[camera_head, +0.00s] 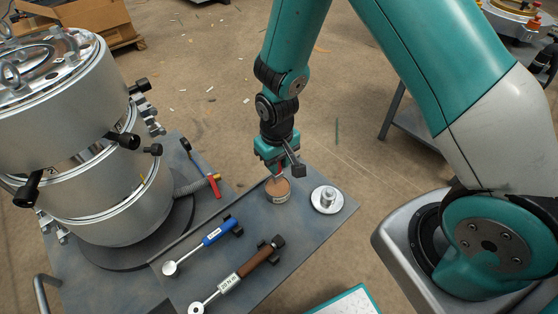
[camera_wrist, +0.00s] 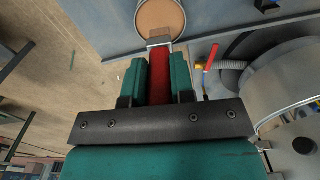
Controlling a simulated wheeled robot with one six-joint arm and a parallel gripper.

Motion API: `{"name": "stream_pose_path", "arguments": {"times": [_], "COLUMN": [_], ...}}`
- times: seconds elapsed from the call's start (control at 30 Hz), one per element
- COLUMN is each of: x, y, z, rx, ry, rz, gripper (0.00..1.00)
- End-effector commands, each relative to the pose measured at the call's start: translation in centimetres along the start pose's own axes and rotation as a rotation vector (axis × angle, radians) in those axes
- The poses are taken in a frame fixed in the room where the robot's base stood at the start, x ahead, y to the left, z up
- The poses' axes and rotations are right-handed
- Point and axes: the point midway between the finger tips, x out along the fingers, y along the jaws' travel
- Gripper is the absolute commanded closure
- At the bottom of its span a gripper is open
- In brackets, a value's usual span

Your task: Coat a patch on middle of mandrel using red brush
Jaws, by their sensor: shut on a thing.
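My gripper (camera_head: 277,168) is shut on the red brush, whose red handle (camera_wrist: 159,78) shows between the two teal fingers in the wrist view. The brush's pale metal end (camera_wrist: 159,41) points at a small round pot of brown compound (camera_head: 277,191). The pot (camera_wrist: 160,17) is cut off at the top of the wrist view. The bristles are hard to make out; the brush end is at or over the pot's near rim. The large silver cylinder assembly (camera_head: 70,110) stands at the left; I cannot tell which part is the mandrel.
A silver flanged piece (camera_head: 327,199) stands right of the pot. Black knobs (camera_head: 130,141) stick out from the cylinder assembly.

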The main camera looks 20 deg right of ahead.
Motion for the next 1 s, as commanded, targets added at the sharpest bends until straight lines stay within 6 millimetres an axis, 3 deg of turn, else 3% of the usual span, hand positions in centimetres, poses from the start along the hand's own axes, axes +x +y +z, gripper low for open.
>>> {"name": "stream_pose_path", "arguments": {"times": [0.5,1.0], "x": [-4.6,-4.5], "y": [0.0,0.0], "z": [0.0,0.0], "rx": [0.0,0.0], "ry": [0.001,0.001], "rz": [0.0,0.0], "gripper": [1.0,1.0]}}
